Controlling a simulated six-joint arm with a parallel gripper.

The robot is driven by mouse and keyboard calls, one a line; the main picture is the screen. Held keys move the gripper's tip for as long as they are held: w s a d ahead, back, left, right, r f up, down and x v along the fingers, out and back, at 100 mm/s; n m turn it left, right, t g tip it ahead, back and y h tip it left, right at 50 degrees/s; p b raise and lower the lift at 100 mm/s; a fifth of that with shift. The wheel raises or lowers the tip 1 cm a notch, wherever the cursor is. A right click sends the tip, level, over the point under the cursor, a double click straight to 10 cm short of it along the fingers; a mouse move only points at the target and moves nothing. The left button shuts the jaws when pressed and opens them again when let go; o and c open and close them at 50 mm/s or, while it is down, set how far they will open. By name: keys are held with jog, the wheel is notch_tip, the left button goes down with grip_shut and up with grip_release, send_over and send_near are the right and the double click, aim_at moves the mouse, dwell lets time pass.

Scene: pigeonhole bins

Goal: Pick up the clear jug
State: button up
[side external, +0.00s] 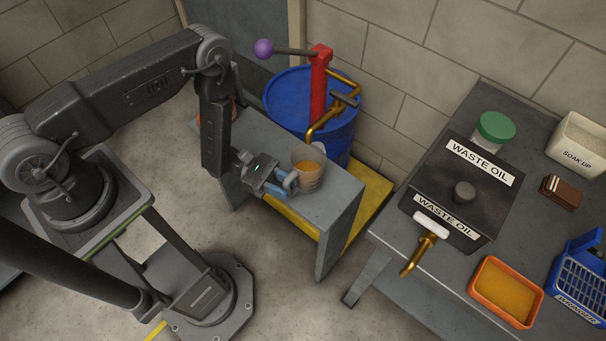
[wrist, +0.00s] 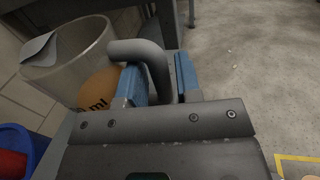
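The clear jug (side external: 308,170) stands upright on the small grey bench (side external: 345,200), below the brass spout, with amber liquid low inside. In the wrist view the jug (wrist: 62,65) is at the upper left, with a pouring lip, part of an "ml" marking and a thick grey handle (wrist: 153,62). My gripper (side external: 284,184) is at the jug's handle side. In the wrist view its blue fingers (wrist: 162,84) stand apart, one on each side of the handle, with a narrow gap by the right finger. The lower handle is hidden.
A red pump (side external: 319,90) with a brass spout (side external: 325,122) rises from a blue drum (side external: 290,98) behind the jug. At right, a table carries a black waste oil box (side external: 440,185), an orange tray (side external: 505,290) and a blue wringer (side external: 580,280).

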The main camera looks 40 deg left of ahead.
jog(key=shift+w+d, duration=0.15)
jog(key=shift+d, duration=0.55)
jog(key=shift+w+d, duration=0.15)
jog(key=shift+d, duration=0.5)
jog(key=shift+c, duration=0.2)
grip_shut()
